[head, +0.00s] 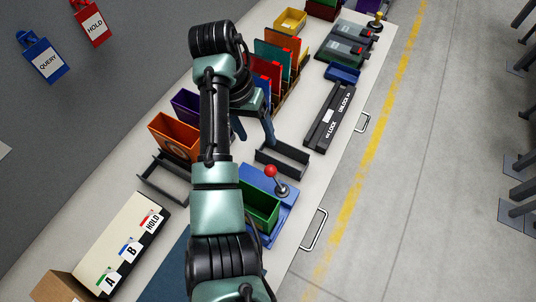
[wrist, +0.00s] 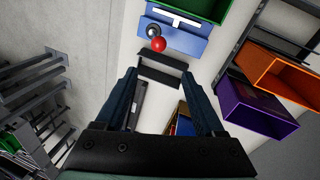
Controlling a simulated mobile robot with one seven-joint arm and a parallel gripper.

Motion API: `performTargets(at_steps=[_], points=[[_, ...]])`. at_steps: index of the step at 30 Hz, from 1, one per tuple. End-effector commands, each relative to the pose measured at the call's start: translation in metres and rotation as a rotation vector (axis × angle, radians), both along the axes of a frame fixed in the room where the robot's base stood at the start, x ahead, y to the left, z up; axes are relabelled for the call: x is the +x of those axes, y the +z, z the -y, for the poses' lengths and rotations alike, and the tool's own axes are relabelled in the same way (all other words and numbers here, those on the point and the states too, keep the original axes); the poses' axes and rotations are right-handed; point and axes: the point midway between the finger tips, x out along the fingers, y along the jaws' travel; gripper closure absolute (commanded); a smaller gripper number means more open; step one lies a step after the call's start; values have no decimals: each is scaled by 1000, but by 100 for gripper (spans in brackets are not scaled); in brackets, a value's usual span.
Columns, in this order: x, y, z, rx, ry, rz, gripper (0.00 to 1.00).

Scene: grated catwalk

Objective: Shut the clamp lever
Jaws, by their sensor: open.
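The clamp lever (head: 281,188) has a red ball knob and a metal base, and stands on a blue fixture (head: 288,211) beside a green bin (head: 261,207). In the wrist view the lever's red knob (wrist: 159,44) shows at the upper middle, with the blue fixture (wrist: 187,43) and green bin (wrist: 199,8) behind it. My gripper (wrist: 158,78) is open and empty, its two dark blue fingers spread. It is above the bench, apart from the lever, and also shows in the head view (head: 254,127), partly behind my arm. My arm covers part of the fixture's left side.
A black bracket (head: 282,162) lies just beyond the lever. A black LOCK/UNLOCK device (head: 327,117) sits farther along the bench. An orange bin (head: 172,137), upright coloured panels (head: 276,64) and a labelled box (head: 118,250) stand around my arm. A metal handle (head: 315,230) projects from the bench edge.

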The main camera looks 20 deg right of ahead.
Motion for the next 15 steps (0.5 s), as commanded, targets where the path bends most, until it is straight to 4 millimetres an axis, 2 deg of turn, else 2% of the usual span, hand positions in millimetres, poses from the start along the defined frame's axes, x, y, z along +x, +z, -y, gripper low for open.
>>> performTargets(at_steps=[9,15], points=[[-12,-40,5,10,-8,-34,29],[-19,-79,12,11,-7,-33,29]])
